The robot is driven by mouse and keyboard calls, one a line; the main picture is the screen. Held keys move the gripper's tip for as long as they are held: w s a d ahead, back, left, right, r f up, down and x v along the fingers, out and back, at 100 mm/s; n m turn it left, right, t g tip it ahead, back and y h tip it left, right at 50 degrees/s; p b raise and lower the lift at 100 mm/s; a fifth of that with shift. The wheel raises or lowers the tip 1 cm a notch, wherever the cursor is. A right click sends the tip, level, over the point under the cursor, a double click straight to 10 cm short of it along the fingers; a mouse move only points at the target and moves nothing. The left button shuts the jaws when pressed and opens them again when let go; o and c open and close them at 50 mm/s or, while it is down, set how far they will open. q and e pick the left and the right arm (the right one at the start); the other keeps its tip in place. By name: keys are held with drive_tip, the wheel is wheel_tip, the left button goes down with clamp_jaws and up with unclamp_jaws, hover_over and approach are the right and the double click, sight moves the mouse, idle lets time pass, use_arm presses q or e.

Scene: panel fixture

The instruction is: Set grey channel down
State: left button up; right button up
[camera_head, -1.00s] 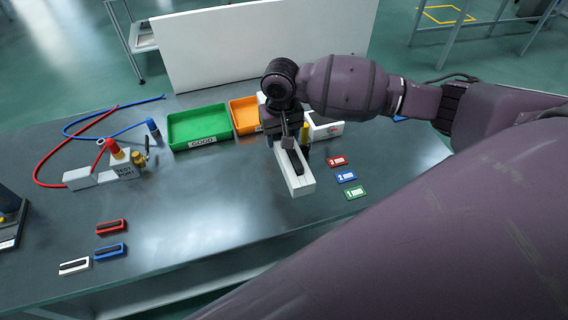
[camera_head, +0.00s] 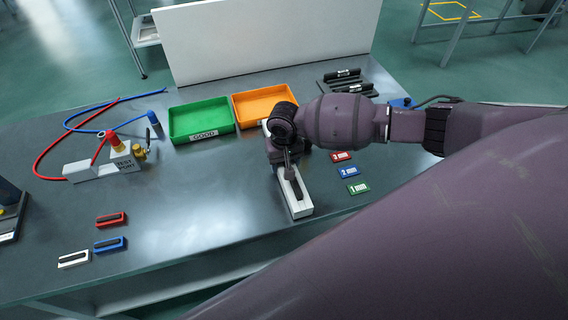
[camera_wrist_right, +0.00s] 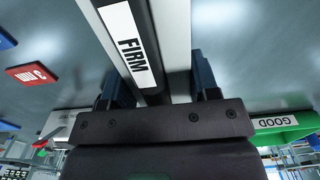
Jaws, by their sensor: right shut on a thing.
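The grey channel (camera_head: 300,208) is a long, pale, open-topped piece with a black strip in it. In the right wrist view the channel (camera_wrist_right: 178,35) runs between my fingers, and its black strip bears a white "FIRM" label (camera_wrist_right: 129,45). My right gripper (camera_head: 288,165) points down and is shut on the channel, one finger on each side. The channel lies level at or very near the table top; I cannot tell if it touches. Its far end is mostly hidden by my wrist. My left gripper is not in view.
A green GOOD tray (camera_head: 202,122) and an orange tray (camera_head: 264,103) stand behind. Red (camera_head: 341,157), blue (camera_head: 348,172) and green (camera_head: 358,188) tags lie close right of the channel. A test port (camera_head: 122,160) with hoses stands left. The table between is clear.

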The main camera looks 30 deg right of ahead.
drive_tip(key=shift+f, duration=0.3)
drive_tip(key=shift+f, duration=0.1)
drive_tip(key=o, duration=1.3)
drive_tip(key=shift+c, duration=0.2)
